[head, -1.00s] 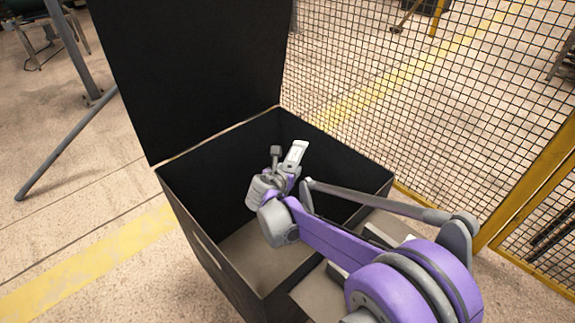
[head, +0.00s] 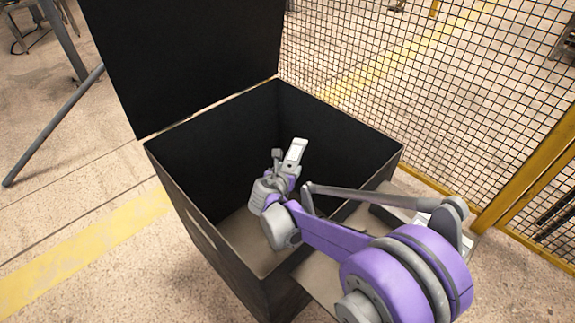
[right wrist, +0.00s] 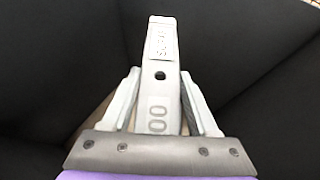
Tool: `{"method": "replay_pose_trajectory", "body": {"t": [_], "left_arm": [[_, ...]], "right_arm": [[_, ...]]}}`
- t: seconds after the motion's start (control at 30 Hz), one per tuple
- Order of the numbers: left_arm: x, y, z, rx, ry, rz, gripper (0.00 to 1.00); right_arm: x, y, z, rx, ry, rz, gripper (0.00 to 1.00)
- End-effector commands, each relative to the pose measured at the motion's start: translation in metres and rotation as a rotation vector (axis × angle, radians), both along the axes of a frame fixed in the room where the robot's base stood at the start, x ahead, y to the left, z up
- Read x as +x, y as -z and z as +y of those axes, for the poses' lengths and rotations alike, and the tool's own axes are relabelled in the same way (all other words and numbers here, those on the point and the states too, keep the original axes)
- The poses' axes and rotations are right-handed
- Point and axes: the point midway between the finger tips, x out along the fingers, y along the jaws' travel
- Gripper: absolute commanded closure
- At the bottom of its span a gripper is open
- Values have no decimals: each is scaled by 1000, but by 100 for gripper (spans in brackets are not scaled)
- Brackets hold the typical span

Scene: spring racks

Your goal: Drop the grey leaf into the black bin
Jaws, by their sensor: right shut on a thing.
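The grey leaf (right wrist: 161,80) is a flat, light bar with a small hole and raised markings. It sticks out from between the fingers of my right gripper (right wrist: 160,105), which is shut on it. In the head view the leaf (head: 294,153) points up and away above the gripper (head: 285,175). The black bin (head: 225,265) is open, with its tall lid (head: 190,60) standing up at the back. The gripper and leaf are over the bin's opening. The bin's dark walls surround them in the right wrist view. My left gripper is not in view.
A wire mesh fence (head: 430,90) with a yellow post (head: 530,185) stands behind and right of the bin. A grey sloping bar (head: 55,125) stands at the left.

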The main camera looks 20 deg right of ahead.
Motion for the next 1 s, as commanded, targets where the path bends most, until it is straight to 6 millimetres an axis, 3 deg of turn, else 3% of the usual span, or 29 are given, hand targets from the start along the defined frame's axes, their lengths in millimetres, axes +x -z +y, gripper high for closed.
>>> {"method": "replay_pose_trajectory", "body": {"t": [0.43,0.47,0.6,0.63,1.0], "left_arm": [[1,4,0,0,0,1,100],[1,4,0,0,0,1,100],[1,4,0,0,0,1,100],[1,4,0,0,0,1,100],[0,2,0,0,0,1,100]], "right_arm": [[0,5,0,-2,-1,-1,100],[0,5,0,-2,-1,-1,35],[0,5,0,-1,0,0,10],[0,5,0,-1,0,0,5],[-4,3,4,1,-2,-1,5]]}}
